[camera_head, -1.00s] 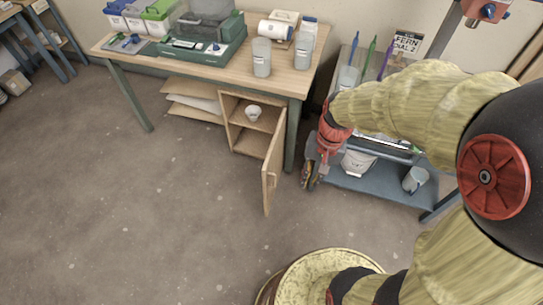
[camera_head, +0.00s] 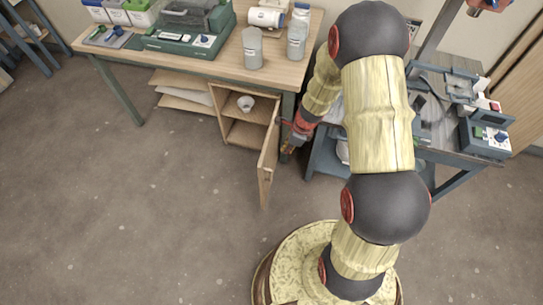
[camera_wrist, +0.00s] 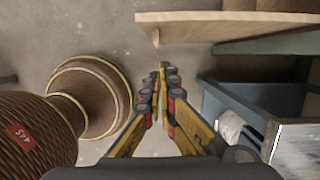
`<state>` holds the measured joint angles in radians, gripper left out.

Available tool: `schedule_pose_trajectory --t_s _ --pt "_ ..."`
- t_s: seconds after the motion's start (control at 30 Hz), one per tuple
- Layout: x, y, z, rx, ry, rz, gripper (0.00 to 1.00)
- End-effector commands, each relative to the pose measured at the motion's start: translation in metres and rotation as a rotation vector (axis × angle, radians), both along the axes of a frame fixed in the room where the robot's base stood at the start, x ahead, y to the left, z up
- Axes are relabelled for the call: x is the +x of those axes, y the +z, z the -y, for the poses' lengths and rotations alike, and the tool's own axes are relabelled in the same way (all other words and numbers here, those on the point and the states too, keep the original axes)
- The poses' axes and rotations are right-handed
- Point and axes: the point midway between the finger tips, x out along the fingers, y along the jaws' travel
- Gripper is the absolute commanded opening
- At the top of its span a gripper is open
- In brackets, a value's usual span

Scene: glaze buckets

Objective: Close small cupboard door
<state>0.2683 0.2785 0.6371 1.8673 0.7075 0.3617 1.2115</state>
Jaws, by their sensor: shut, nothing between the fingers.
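The small wooden cupboard (camera_head: 222,100) stands under the workbench, and its door (camera_head: 267,165) is swung wide open toward the room. A small white bowl (camera_head: 246,103) sits on the shelf inside. My gripper (camera_head: 287,155) is beside the door, on its right, outer side, near the bench leg; its tips are small and partly hidden in the head view. In the wrist view my gripper (camera_wrist: 162,72) is shut and empty, pointing toward the floor. There the door shows as a pale wooden edge (camera_wrist: 230,17) with a small knob, a little beyond the fingertips and apart from them.
The workbench (camera_head: 215,66) above the cupboard bears jars and a green machine. A blue-grey trolley (camera_head: 325,160) stands close on the right; its shelf (camera_wrist: 265,92) and a white container (camera_wrist: 232,125) show in the wrist view. The floor left of the door is clear.

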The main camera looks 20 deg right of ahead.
Motion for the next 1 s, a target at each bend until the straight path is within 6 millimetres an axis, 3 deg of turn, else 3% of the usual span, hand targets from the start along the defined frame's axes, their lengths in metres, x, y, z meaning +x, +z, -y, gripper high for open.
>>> schedule_pose_trajectory --t_s 0.17,0.63,0.8,1.0 --pt "0.001 -0.016 -0.003 0.003 -0.01 -0.005 0.0" --pt "0.013 -0.103 -0.021 0.002 -0.007 -0.005 0.0" --pt "0.028 -0.097 -0.043 0.002 -0.004 -0.001 0.0" --pt "0.034 -0.097 -0.053 0.002 -0.006 -0.003 0.0"
